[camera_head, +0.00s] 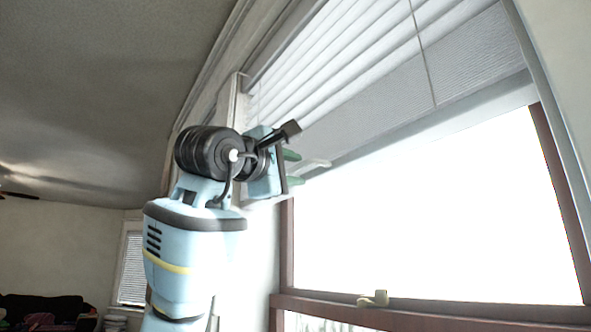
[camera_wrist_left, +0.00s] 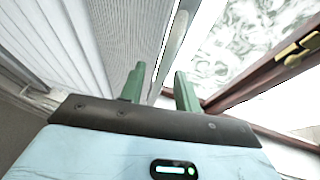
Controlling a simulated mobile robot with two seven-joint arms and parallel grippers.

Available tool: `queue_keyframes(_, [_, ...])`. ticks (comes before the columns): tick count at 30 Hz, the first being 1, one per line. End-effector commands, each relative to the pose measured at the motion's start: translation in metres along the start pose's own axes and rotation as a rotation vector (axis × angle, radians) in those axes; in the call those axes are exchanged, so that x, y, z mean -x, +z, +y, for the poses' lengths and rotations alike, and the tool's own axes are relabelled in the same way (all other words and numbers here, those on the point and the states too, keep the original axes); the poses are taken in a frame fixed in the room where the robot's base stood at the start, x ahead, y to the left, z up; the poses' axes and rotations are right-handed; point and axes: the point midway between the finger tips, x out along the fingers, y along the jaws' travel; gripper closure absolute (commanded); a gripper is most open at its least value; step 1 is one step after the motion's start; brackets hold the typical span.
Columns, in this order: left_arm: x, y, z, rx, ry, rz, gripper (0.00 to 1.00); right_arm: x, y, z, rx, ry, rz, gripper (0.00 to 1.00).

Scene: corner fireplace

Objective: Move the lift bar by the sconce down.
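The lift bar (camera_head: 440,122) is the pale bottom rail of a white window blind (camera_head: 340,70). It slants across the upper window in the head view. In the left wrist view the bar (camera_wrist_left: 174,45) runs away from between the fingers. My left gripper (camera_head: 303,163) is at the bar's left end, beside the window frame. In the left wrist view its two green fingers (camera_wrist_left: 160,84) stand apart, one on each side of the bar's line. I cannot tell whether either finger touches the bar. No sconce shows. My right gripper is out of view.
The brown window frame (camera_head: 430,313) with a brass latch (camera_head: 373,299) lies below the blind. Bright glass (camera_head: 440,210) fills the opening. A thin cord (camera_head: 423,50) hangs down the blind. A dark sofa (camera_head: 45,308) stands far off at lower left.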

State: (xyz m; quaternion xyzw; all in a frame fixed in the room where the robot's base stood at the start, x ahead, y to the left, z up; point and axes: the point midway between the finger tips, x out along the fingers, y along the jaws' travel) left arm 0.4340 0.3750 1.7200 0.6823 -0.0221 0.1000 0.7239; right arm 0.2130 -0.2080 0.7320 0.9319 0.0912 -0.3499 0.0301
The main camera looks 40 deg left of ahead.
Motion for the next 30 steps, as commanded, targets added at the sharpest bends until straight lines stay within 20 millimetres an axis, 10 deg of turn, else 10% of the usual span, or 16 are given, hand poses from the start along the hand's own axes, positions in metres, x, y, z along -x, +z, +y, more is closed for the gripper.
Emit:
queue_keyframes(13, [-0.0119, 0.0003, -0.0002, -0.002, 0.000, 0.000, 0.68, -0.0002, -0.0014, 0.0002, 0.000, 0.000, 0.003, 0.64])
queue_keyframes(21, [-0.0117, 0.0003, -0.0001, -0.001, 0.000, 0.000, 1.00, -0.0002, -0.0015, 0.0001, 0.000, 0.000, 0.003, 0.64])
queue_keyframes(30, [-0.0116, 0.0000, -0.0005, -0.001, 0.000, 0.000, 1.00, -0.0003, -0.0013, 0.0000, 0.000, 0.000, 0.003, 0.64])
